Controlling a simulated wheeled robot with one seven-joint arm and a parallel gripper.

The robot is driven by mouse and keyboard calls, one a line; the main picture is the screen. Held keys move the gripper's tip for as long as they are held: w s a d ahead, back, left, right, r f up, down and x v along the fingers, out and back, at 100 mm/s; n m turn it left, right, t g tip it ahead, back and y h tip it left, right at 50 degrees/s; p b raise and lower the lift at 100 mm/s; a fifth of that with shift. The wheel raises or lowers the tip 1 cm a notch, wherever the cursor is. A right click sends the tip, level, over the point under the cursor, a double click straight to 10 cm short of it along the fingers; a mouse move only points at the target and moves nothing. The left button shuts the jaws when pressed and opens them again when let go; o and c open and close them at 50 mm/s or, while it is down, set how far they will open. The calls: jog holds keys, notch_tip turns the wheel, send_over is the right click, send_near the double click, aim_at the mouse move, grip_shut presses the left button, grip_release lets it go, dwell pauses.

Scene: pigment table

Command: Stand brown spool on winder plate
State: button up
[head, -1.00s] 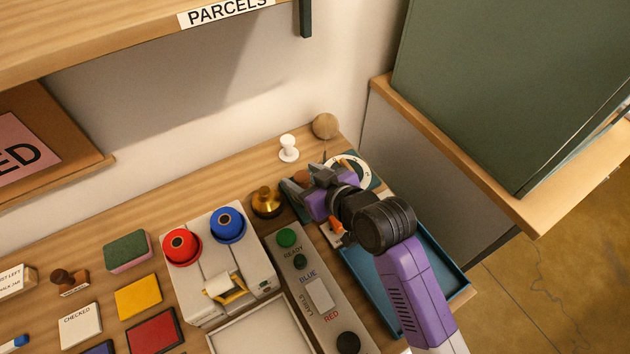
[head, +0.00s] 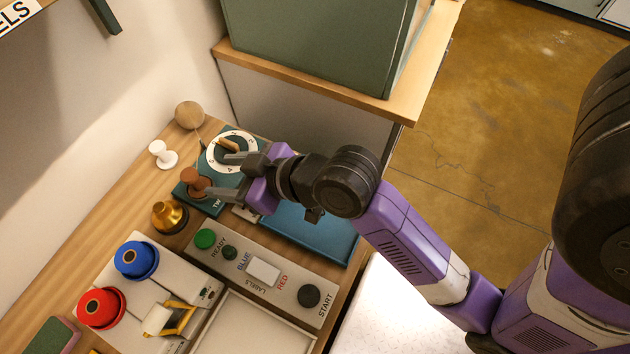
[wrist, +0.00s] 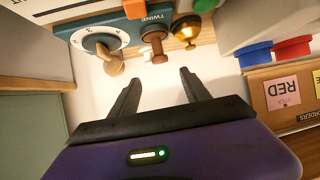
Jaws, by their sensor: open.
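The brown spool (head: 195,182) stands upright at the left end of the teal winder base, by its "TW" lettering. In the wrist view the spool (wrist: 154,45) shows beside the "TWINE" label, beyond and between my fingertips. The winder's white numbered dial (head: 217,161) with a wooden piece on it lies to the right of the spool. My gripper (head: 217,174) is open and empty. The spool's foot is partly hidden in the head view.
A brass knob-like piece (head: 169,217), a white spool (head: 162,154) and a wooden ball (head: 189,115) stand close by. A blue tray (head: 325,237) lies under my arm. The button panel (head: 262,270) is in front. A large green box (head: 315,45) stands on the side shelf.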

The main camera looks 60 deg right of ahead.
jog(key=shift+m+h, duration=0.4)
jog(key=shift+m, duration=0.1)
jog(key=s+f, duration=0.1)
jog(key=s, duration=0.1)
jog(key=s+f, duration=0.2)
jog(key=s, duration=0.1)
jog(key=shift+s, duration=0.3)
jog(key=s+a+r+t, duration=0.1)
jog(key=s+r+t, duration=0.1)
jog(key=s, duration=1.6)
jog(key=shift+s+r+t+h, duration=0.3)
jog(key=shift+s+r, duration=0.05)
jog(key=shift+r, duration=0.4)
jog(key=shift+a, duration=0.1)
jog(key=shift+c, duration=0.4)
